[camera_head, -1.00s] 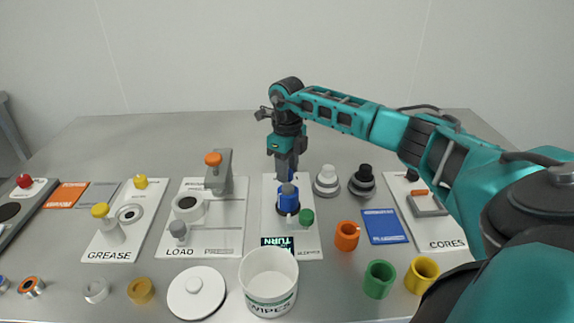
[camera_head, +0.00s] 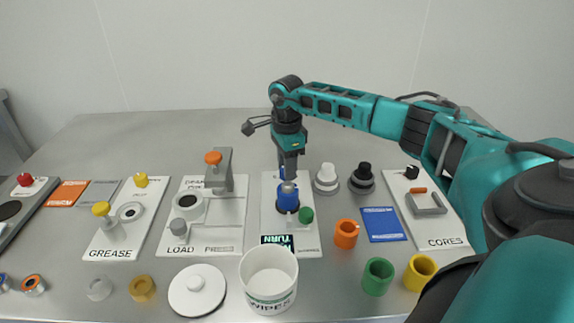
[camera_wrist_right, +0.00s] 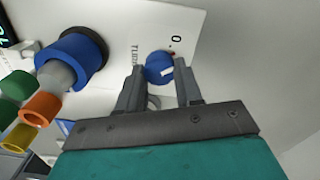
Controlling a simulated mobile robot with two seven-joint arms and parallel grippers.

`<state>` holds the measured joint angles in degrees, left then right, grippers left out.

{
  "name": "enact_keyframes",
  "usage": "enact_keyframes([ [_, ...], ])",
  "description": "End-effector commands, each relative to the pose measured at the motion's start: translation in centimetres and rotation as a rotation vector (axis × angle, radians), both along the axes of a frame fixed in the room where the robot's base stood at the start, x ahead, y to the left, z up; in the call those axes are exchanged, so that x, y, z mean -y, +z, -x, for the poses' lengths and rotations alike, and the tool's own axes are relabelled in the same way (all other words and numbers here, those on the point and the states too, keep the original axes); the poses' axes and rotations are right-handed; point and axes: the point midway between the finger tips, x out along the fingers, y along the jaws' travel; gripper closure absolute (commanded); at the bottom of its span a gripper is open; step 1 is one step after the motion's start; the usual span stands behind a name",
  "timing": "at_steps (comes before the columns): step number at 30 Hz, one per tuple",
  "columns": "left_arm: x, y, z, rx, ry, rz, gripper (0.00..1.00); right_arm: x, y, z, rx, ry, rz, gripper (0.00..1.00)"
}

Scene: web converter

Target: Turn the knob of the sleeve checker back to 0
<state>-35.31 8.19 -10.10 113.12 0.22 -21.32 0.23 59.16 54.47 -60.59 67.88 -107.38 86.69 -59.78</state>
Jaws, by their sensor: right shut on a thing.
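The sleeve checker (camera_head: 268,218) is a white board in the middle of the table with a lit display (camera_head: 277,240) reading TURN. A blue sleeve (camera_head: 287,199) stands on it around a grey post, and also shows in the right wrist view (camera_wrist_right: 88,47). Behind the sleeve, my right gripper (camera_head: 288,173) points down. In the wrist view, its fingers (camera_wrist_right: 160,75) are shut on the blue knob (camera_wrist_right: 156,66). The knob's white pointer mark faces lower right, away from the red dot and the printed 0 (camera_wrist_right: 176,39). My left gripper is not in view.
A green knob-like piece (camera_head: 306,215) sits beside the blue sleeve. Grey-white (camera_head: 326,180) and black (camera_head: 362,180) stepped pieces stand to the right. The LOAD press (camera_head: 222,180) stands left. A white WIPES tub (camera_head: 268,280) is in front.

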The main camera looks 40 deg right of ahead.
Motion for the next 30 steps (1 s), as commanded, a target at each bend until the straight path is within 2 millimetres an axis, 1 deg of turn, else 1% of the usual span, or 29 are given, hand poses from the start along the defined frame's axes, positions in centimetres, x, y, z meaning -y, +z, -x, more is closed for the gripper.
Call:
enact_keyframes([
  [6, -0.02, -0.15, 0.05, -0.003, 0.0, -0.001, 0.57, 0.03, 0.11, -0.14, 0.004, 0.188, -0.001, 0.96],
  [15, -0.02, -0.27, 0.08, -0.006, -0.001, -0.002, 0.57, 0.03, 0.07, -0.17, 0.003, 0.375, 0.0, 0.96],
  [22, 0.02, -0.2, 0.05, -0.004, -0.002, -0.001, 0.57, 0.02, 0.1, -0.2, 0.003, 0.446, -0.001, 0.96],
  [30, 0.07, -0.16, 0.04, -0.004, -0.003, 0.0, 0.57, 0.01, 0.11, -0.2, 0.003, 0.467, -0.001, 0.95],
])
